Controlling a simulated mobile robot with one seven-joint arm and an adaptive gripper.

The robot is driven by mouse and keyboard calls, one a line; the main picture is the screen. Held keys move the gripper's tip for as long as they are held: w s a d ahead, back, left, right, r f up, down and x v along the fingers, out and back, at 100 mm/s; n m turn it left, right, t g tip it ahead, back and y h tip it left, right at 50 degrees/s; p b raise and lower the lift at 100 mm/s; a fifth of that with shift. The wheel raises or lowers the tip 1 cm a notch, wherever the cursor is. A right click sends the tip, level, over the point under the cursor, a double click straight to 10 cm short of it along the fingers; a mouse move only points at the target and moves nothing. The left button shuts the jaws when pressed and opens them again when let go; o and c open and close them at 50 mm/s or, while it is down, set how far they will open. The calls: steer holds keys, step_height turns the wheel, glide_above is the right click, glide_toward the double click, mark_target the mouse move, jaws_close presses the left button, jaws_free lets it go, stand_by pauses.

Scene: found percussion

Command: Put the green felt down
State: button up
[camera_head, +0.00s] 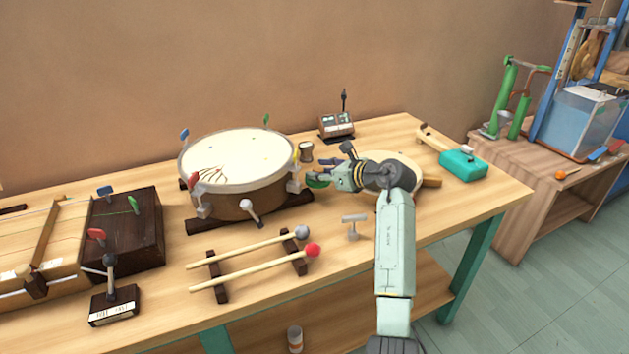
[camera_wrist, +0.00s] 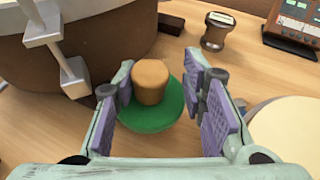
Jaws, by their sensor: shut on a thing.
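The green felt (camera_wrist: 150,125) is a round green disc with a brown, cork-like knob (camera_wrist: 151,82) on top. My gripper (camera_wrist: 160,78) is shut on it, with a purple-padded finger on either side in the wrist view. In the head view the green felt (camera_head: 317,182) shows as a small green edge, mostly hidden by my gripper (camera_head: 327,172). It is upright, low over the wooden table, just right of the big drum. I cannot tell whether it touches the tabletop.
The big drum (camera_head: 238,160) stands left of my gripper. A small brown stamp-like piece (camera_head: 306,152) and a control box (camera_head: 337,125) are behind it. A pale round drum (camera_wrist: 288,132) is close on the right. Mallets (camera_head: 250,262) lie on a rack in front.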

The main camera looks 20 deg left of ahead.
mark_target(321, 194)
steer(key=shift+f+p, duration=0.5)
steer(key=shift+f, duration=1.75)
steer(key=o, duration=1.2)
steer(key=shift+c, duration=0.2)
steer(key=b+v, duration=0.2)
steer(key=v, duration=1)
steer(key=shift+b, duration=0.4)
